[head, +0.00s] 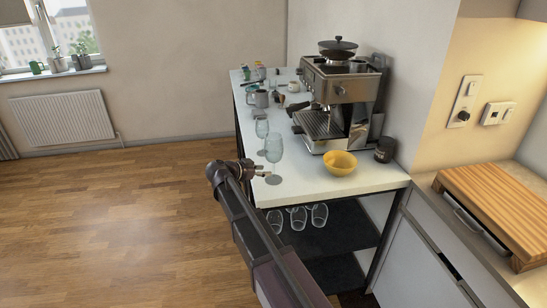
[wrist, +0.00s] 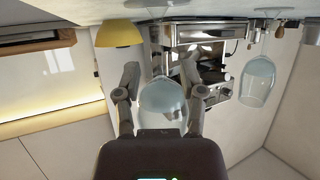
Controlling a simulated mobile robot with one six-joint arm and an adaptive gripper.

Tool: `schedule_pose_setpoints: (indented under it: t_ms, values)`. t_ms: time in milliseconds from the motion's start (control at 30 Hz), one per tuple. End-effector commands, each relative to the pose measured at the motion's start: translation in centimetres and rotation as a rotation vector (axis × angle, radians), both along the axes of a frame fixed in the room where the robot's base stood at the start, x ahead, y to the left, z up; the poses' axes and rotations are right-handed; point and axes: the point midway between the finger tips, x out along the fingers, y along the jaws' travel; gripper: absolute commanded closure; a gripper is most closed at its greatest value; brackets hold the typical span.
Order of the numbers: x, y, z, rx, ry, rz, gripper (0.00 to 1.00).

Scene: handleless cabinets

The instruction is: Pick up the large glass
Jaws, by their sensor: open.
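The large glass (head: 274,150) is a clear bluish stemmed glass standing upright near the front left edge of the white counter. My gripper (head: 259,170) is at the counter edge, just beside the glass in the head view. The wrist view is upside down. There, the bowl of the glass (wrist: 162,102) lies between the two fingers of my gripper (wrist: 162,78), which are open on either side of it. Whether a finger touches the glass cannot be told.
A second stemmed glass (head: 262,129) stands farther back, also in the wrist view (wrist: 258,80). A yellow bowl (head: 340,162) and a coffee machine (head: 340,100) are to the right. Mugs (head: 260,98) stand behind. The floor at left is clear.

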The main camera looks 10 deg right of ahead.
Motion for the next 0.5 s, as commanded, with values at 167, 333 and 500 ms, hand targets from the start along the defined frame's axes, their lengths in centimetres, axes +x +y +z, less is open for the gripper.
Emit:
schedule_pose_setpoints:
  t_ms: [167,333,500]
  values:
    - [0.4,-0.8,-0.4,0.0,0.0,-0.001,0.48]
    - [1.2,-2.5,-1.0,0.0,0.0,-0.002,0.48]
    - [1.9,-3.9,-1.6,0.0,0.0,-0.002,0.48]
